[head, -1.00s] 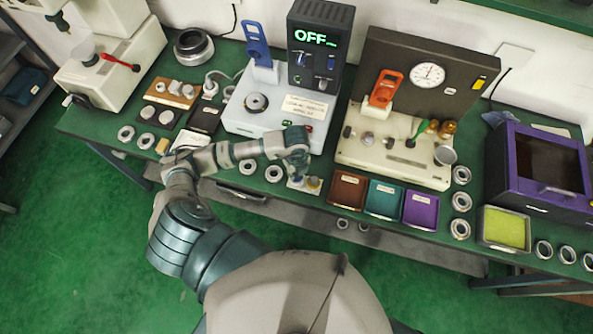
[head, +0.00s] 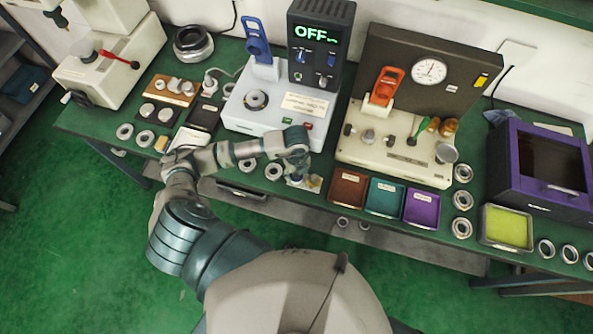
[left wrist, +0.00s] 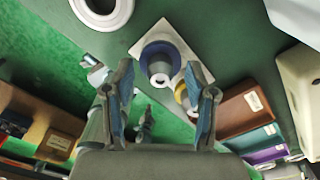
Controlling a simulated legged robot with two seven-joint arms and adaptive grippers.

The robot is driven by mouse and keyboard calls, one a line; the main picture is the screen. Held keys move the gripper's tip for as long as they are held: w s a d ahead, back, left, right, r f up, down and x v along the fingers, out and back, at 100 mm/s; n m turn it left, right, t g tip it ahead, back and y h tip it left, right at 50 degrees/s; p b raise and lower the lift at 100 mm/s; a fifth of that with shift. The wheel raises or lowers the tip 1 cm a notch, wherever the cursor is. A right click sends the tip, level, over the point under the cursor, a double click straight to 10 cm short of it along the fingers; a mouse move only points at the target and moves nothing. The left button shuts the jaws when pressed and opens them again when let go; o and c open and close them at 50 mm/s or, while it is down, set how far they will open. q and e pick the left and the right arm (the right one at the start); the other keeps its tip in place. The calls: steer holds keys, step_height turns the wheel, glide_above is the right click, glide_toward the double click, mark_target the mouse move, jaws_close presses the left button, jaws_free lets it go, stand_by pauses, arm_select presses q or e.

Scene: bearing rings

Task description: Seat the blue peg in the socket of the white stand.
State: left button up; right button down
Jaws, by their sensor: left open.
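The white stand (head: 293,184) is at the front edge of the green bench; its square plate (left wrist: 146,33) also shows in the left wrist view. The blue peg (head: 297,179) is upright over the plate, just below my left gripper (head: 298,172). In the left wrist view the peg (left wrist: 176,47) shows as a round blue rim around a grey centre, beyond the fingertips. My left gripper (left wrist: 160,82) is open, with clear space between its fingers. I cannot tell how deep the peg sits, as the socket is hidden. My right gripper is not in view.
A yellow-topped part (head: 315,182) is beside the peg. Brown (head: 347,189), teal (head: 384,198) and purple (head: 421,208) trays lie to the right. Metal rings (head: 273,172) lie to the left. A white machine (head: 262,118) with a dark control box reading OFF stands behind.

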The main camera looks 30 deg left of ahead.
arm_select(q)
step_height(320, 180, up, 12)
stand_by(0.4)
steer(key=shift+f, duration=0.1)
